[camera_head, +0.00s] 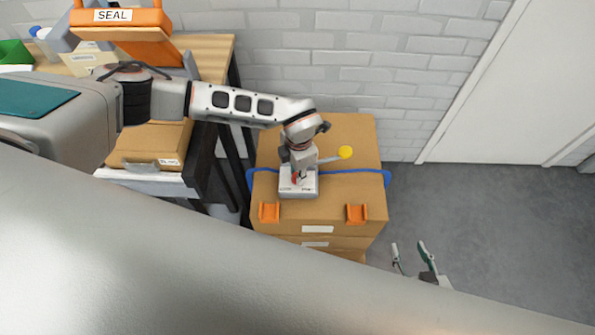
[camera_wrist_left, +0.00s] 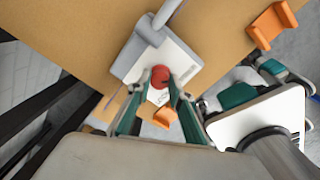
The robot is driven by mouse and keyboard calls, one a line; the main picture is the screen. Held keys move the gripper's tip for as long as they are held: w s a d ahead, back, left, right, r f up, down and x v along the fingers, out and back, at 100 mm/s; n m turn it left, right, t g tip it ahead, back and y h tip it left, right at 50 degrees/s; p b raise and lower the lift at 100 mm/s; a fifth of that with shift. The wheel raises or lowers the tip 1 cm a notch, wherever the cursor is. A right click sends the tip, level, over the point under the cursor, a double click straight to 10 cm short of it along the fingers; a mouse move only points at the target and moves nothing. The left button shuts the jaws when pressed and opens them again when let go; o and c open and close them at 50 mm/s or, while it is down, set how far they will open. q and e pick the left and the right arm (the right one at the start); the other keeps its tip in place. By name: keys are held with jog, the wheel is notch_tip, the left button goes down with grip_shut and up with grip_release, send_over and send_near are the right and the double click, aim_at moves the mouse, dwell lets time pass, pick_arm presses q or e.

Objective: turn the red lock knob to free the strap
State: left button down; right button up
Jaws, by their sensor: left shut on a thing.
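The red lock knob (camera_head: 296,179) sits on a pale grey lock block (camera_head: 299,190) on top of a cardboard box (camera_head: 335,135). A blue strap (camera_head: 352,171) runs across the box at the block. A grey lever with a yellow ball end (camera_head: 345,152) sticks out from the block. My left gripper (camera_head: 300,174) points down at the knob. In the left wrist view its fingers (camera_wrist_left: 159,86) are closed on either side of the red knob (camera_wrist_left: 160,76). My right gripper (camera_head: 411,257) is open and empty, beside the box at lower right.
Two orange brackets (camera_head: 269,212) (camera_head: 357,214) sit on the box's near side. A wooden bench with an orange "SEAL" holder (camera_head: 115,17) stands at left. A brick wall (camera_head: 360,55) is behind; grey floor (camera_head: 480,205) is clear at right.

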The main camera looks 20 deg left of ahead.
dwell(0.3)
pick_arm(q)
jog(key=c, duration=1.8)
grip_release()
jog(key=r, duration=1.2)
jog(key=shift+s+d, duration=0.15)
jog(key=shift+s, duration=0.05)
